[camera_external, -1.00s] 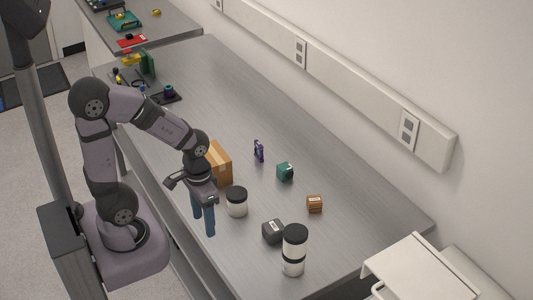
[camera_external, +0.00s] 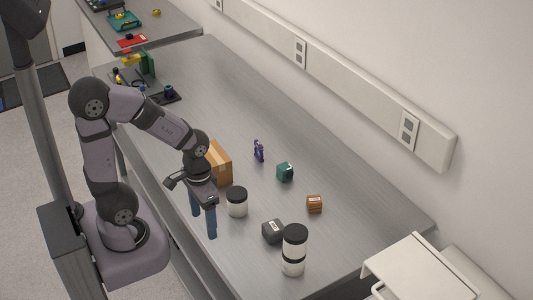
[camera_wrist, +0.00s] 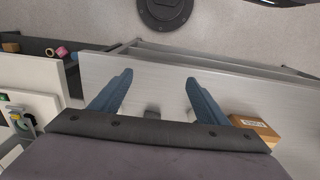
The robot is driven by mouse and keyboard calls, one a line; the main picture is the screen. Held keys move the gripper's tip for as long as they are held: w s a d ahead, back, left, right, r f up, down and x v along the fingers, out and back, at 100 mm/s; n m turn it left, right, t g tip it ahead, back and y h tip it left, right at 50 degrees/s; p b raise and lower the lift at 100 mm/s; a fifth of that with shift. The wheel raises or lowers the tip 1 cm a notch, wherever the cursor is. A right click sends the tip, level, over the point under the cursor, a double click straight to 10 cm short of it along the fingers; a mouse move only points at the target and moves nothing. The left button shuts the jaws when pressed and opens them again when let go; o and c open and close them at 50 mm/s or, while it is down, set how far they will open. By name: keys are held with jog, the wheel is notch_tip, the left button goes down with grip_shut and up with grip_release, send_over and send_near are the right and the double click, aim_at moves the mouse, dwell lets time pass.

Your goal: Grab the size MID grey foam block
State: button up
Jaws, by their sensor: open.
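A dark grey block (camera_external: 273,232) with a white label sits on the bench near its front right end, just left of a tall white jar with black bands. The label is too small to read, so I cannot tell its size mark. My gripper (camera_external: 204,225) hangs over the front edge of the bench, left of the block and apart from it. Its blue fingers are spread with nothing between them.
A white jar with black lid (camera_external: 237,202) stands between my gripper and the block. The tall jar (camera_external: 294,251) stands close to the block. A cardboard box (camera_external: 219,164), a teal block (camera_external: 285,172), an orange-brown block (camera_external: 314,204) and a purple item (camera_external: 259,151) stand farther back.

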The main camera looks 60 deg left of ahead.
jog(key=t+b, duration=0.2)
jog(key=t, duration=0.3)
send_near(267, 227)
jog(key=s+a+f, duration=0.1)
jog(key=s+a, duration=0.1)
jog(key=s, duration=0.3)
jog(key=w+f+t, duration=0.1)
jog(key=w, duration=0.1)
jog(key=w+f+m+t+b, duration=0.1)
jog(key=w+t, duration=0.1)
jog(key=w, duration=0.1)
jog(key=w+f+t, duration=0.1)
jog(key=w+f, duration=0.1)
jog(key=shift+w+d+m+t, duration=0.1)
jog(key=shift+w+m+t, duration=0.2)
jog(key=shift+w, duration=0.1)
jog(key=shift+w+d+f+t+h+b, duration=0.15)
jog(key=shift+w+t+h+b, duration=0.15)
jog(key=shift+w+t+b, duration=0.45)
jog(key=shift+f+t, duration=0.1)
jog(key=shift+t, duration=0.45)
jog(key=shift+s+d+f+t+h+b, duration=0.3)
jog(key=shift+d+f+t+h+b, duration=0.1)
jog(key=shift+d+f+t, duration=0.25)
jog(key=shift+s+d+f, duration=0.15)
jog(key=shift+f, duration=0.1)
jog(key=shift+s+f, duration=0.45)
jog(key=shift+f, duration=0.1)
